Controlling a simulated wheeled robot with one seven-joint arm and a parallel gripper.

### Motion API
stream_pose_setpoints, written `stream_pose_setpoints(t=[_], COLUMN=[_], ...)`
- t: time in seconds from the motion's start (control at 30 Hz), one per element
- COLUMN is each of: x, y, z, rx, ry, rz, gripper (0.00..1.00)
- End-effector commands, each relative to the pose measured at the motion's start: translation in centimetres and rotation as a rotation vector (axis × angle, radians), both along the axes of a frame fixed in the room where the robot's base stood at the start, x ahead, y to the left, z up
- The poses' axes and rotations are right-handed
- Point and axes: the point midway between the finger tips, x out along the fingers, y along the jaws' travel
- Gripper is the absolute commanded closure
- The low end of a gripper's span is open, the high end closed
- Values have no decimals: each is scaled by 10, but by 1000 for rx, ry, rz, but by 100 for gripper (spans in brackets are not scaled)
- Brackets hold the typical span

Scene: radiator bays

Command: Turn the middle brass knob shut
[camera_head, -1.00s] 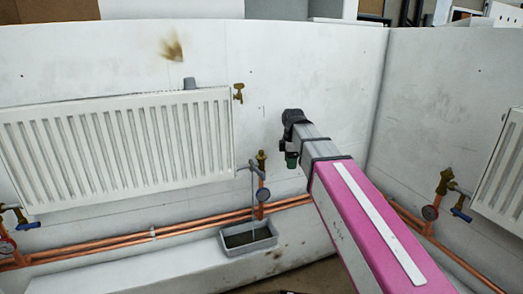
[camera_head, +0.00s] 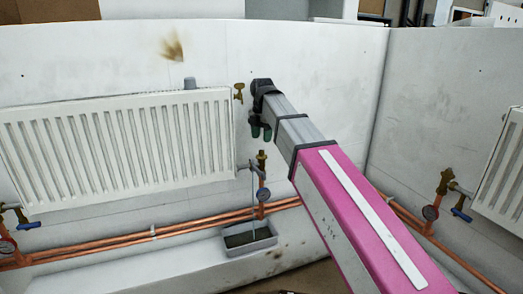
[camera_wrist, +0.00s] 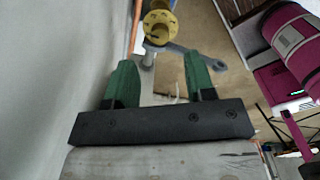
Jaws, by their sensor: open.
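The middle brass knob (camera_head: 261,156) stands upright on its valve at the lower right corner of the left radiator. In the wrist view its round yellow top (camera_wrist: 160,24) shows beyond the fingertips, near the middle. My gripper (camera_head: 261,136) points down just above the knob in the head view, with its green fingers apart. In the wrist view the gripper (camera_wrist: 158,64) is open and nothing is between the fingers. The knob appears apart from both fingers. A grey fitting (camera_wrist: 190,54) shows just below and right of the knob there.
The white radiator (camera_head: 120,148) hangs left of my arm; a small brass fitting (camera_head: 239,93) is at its upper right. A grey tray (camera_head: 249,238) sits below the valve. Copper pipes (camera_head: 150,237) run along the wall. Another brass valve (camera_head: 445,182) is at right.

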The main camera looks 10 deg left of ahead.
Motion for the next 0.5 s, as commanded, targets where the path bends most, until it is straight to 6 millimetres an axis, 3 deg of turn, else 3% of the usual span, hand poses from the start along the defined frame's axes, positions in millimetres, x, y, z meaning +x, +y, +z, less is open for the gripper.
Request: stream_pose_setpoints(t=[0.2, 0.5], x=[-1, 0], y=[0, 1], z=[-36, -58], rx=[-1, -1], ry=[2, 1], rz=[-1, -2], gripper=[50, 50])
